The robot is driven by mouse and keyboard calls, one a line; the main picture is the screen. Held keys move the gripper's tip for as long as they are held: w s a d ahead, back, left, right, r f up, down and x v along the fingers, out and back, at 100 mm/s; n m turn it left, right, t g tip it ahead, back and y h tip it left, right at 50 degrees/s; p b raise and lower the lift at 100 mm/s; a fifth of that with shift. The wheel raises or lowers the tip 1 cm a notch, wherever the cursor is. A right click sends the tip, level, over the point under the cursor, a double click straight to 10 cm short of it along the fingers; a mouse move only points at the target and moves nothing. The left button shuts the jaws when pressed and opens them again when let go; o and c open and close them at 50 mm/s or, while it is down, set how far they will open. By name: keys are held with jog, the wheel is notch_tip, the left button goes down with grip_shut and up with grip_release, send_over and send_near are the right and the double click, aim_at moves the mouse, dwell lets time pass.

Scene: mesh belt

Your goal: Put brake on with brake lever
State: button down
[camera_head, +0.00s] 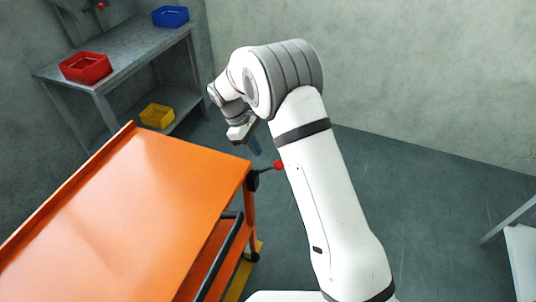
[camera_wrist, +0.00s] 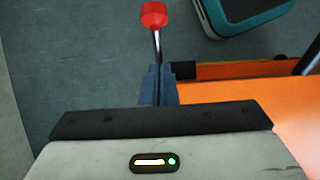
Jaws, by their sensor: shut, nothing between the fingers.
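In the wrist view the red knob (camera_wrist: 154,14) is at the top centre, with the rod running down behind my fingertips. My gripper (camera_head: 256,149) is shut and empty, fingers pointing down, just above and left of the knob in the head view. In the wrist view my gripper (camera_wrist: 157,84) overlaps the rod's lower end. Whether they touch cannot be told.
A grey shelf unit (camera_head: 125,50) stands at the back left with a red bin (camera_head: 85,67), a blue bin (camera_head: 170,16) and a yellow bin (camera_head: 157,115). A grey table (camera_head: 520,250) is at the right edge. The floor right of my arm is clear.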

aim_at(273, 166)
jog(key=shift+s+d+f+p, duration=0.1)
jog(key=shift+s+d+f, duration=0.2)
jog(key=shift+d, duration=0.35)
jog(key=shift+s+d+f+p, duration=0.15)
jog(key=shift+d+f, duration=0.25)
jog(key=shift+d, duration=0.25)
jog(key=shift+s+d+f+p, duration=0.1)
jog(key=shift+s+d+f, duration=0.2)
jog(key=shift+d, duration=0.35)
jog(key=shift+d, duration=0.1)
